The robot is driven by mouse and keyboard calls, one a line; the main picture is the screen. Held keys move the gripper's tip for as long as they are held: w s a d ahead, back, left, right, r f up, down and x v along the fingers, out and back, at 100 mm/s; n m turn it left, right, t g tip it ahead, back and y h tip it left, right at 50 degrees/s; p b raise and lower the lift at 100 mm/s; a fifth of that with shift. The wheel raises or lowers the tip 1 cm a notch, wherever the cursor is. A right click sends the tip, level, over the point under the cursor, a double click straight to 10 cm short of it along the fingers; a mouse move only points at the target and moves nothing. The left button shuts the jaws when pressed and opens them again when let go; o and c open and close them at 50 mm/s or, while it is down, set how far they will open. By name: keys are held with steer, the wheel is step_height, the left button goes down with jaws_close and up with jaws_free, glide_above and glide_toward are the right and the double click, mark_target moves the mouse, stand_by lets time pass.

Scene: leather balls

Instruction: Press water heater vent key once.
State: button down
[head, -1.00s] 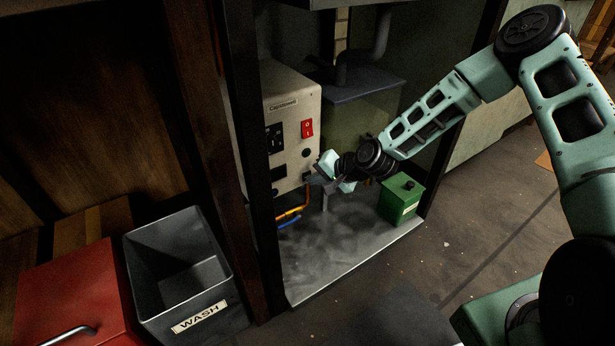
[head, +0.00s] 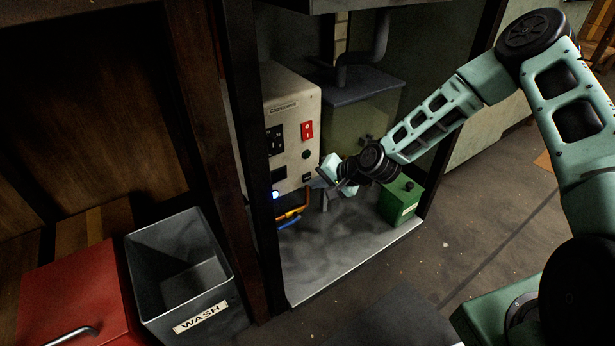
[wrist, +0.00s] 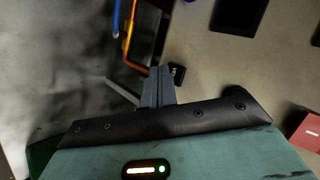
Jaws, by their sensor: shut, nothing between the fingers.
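The water heater (head: 295,105) is a beige box with a front panel inside the dark-framed cabinet. Its panel has a red rocker switch (head: 307,130), a round black knob (head: 306,154) and a small black key (head: 307,177) low at the right. A blue-white light (head: 275,194) glows at the panel's lower left. My gripper (head: 317,182) is shut and empty, its tips just right of the small key. In the wrist view the shut fingers (wrist: 159,82) point at the panel beside the small black key (wrist: 178,75); contact cannot be told. I cannot read the key's marking.
Orange (head: 292,213) and blue (head: 287,223) pipes run below the heater. A green box (head: 402,205) stands under my forearm on the cabinet's grey floor. A grey tank with a pipe stands behind. A WASH bin (head: 185,275) and red box (head: 70,295) are at lower left.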

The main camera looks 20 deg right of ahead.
steer(key=shift+s, duration=0.1)
steer(key=s, duration=0.1)
steer(key=s+d+p, duration=0.1)
steer(key=s, duration=0.2)
steer(key=shift+s+d+p, duration=0.3)
steer(key=shift+s+p, duration=0.05)
steer(key=shift+s, duration=0.05)
stand_by(0.8)
steer(key=s+a+r+n+g+h+p, duration=0.1)
steer(key=s+a+r+n+g+p, duration=0.3)
steer(key=s+r, duration=0.4)
steer(key=s+a+r+n+g+h+p, duration=0.1)
steer(key=s+a+r+n+g+h, duration=0.1)
steer(key=s+a+r+n, duration=0.5)
steer(key=s+d+r+n+g+h+p, duration=0.1)
steer(key=s+d+r+n+p, duration=0.1)
steer(key=s+r, duration=0.7)
steer(key=s+d+r+n+h+p, duration=0.1)
steer(key=s+r+n+h+p, duration=0.15)
steer(key=s+r, duration=0.6)
step_height(320, 180, up, 40)
steer(key=p, duration=3.8)
steer(key=shift+w+d+y, duration=0.25)
steer(key=shift+w+y, duration=0.1)
steer(key=shift+w, duration=0.1)
